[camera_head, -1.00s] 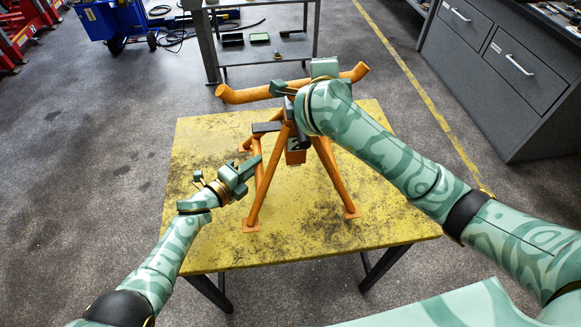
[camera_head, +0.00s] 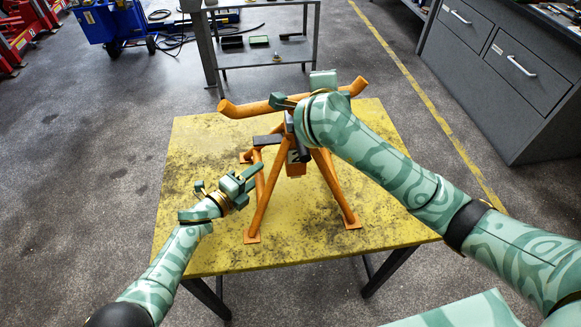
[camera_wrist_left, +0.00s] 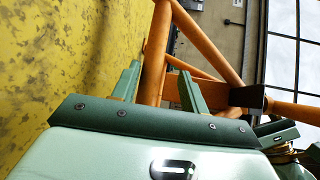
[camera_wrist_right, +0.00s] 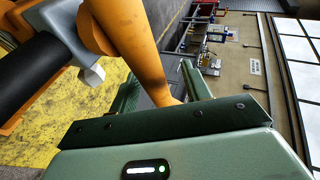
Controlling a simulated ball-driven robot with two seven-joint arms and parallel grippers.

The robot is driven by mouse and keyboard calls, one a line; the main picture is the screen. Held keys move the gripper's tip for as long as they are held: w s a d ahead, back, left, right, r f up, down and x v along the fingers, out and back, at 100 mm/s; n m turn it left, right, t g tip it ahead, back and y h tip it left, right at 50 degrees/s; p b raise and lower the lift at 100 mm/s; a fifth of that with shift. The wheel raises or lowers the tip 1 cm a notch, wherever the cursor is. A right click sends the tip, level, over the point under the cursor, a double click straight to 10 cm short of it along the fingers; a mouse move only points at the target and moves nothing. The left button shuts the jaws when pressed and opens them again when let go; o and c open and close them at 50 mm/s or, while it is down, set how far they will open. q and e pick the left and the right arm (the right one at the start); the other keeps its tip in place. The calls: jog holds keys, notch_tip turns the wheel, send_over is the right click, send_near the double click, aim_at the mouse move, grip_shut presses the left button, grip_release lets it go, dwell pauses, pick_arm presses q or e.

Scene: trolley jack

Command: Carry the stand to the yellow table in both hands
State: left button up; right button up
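The orange stand (camera_head: 262,205) is upright, its feet resting on the yellow table (camera_head: 205,235). Its curved top bar (camera_head: 245,108) spans above the splayed legs. My left gripper (camera_head: 253,174) is open beside the front left leg. In the left wrist view an orange leg (camera_wrist_left: 155,62) shows between the spread fingers (camera_wrist_left: 158,88), with no clear contact. My right gripper (camera_head: 304,90) is at the top bar, its fingers on either side of it. In the right wrist view the bar (camera_wrist_right: 140,50) runs between the spread fingers (camera_wrist_right: 162,88), with a gap at one side. My right forearm hides part of the stand.
A grey drawer cabinet (camera_head: 500,80) stands at the right. A grey metal shelf (camera_head: 265,50) is behind the table, and a blue machine (camera_head: 110,20) stands at the back left. The floor left of the table is clear.

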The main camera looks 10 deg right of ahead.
pick_arm(q)
jog(key=shift+a+f, duration=0.2)
jog(key=shift+a, duration=0.1)
pick_arm(e)
jog(key=shift+w, duration=0.15)
jog(key=shift+s+r, duration=0.1)
jog(key=shift+s, duration=0.2)
pick_arm(q)
jog(key=v, duration=1.1)
jog(key=shift+s+r, duration=0.25)
jog(key=shift+s, duration=0.15)
pick_arm(e)
jog(key=v, duration=1.1)
jog(key=shift+s+r, duration=0.15)
jog(key=shift+s, duration=0.05)
jog(key=shift+a, duration=0.15)
